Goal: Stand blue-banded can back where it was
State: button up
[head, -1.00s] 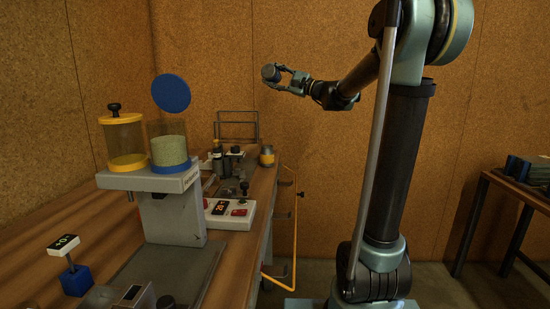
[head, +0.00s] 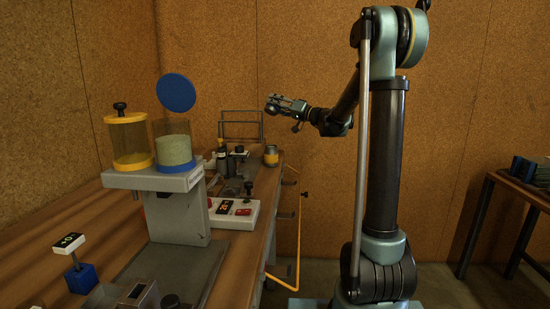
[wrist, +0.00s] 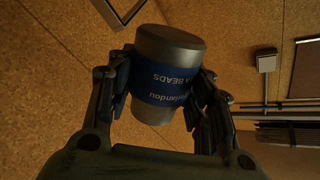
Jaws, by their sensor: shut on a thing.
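The blue-banded can (wrist: 165,75) is grey with a blue band that reads "BEADS" upside down in the wrist view. It is tilted between the two fingers of my gripper (wrist: 160,88), which is shut on its sides. In the head view my gripper (head: 278,105) is in the air above the bench's far right end, in front of the cork wall; the can is hard to make out there. The wooden bench (head: 258,208) runs along the left.
A yellow-banded can (head: 271,156) stands at the bench's far right edge, below my gripper. A wire frame (head: 240,122) stands behind it. A grey stand (head: 180,215) bears a yellow-lidded jar (head: 128,140) and an open blue-based jar (head: 174,150). A control box (head: 235,213) sits nearby.

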jog(key=shift+w+a+f+n+h, duration=0.1)
jog(key=shift+w+f+n+h, duration=0.65)
jog(key=shift+f, duration=2.55)
jog(key=shift+w+a+f+n+h, duration=0.1)
jog(key=shift+w+f+n, duration=0.7)
jog(key=shift+f+n, duration=1.75)
jog(key=shift+w+f+n+h, duration=0.45)
jog(key=shift+w+f, duration=0.35)
jog(key=shift+f, duration=3.2)
jog(key=o, duration=1.1)
jog(key=shift+o, duration=0.3)
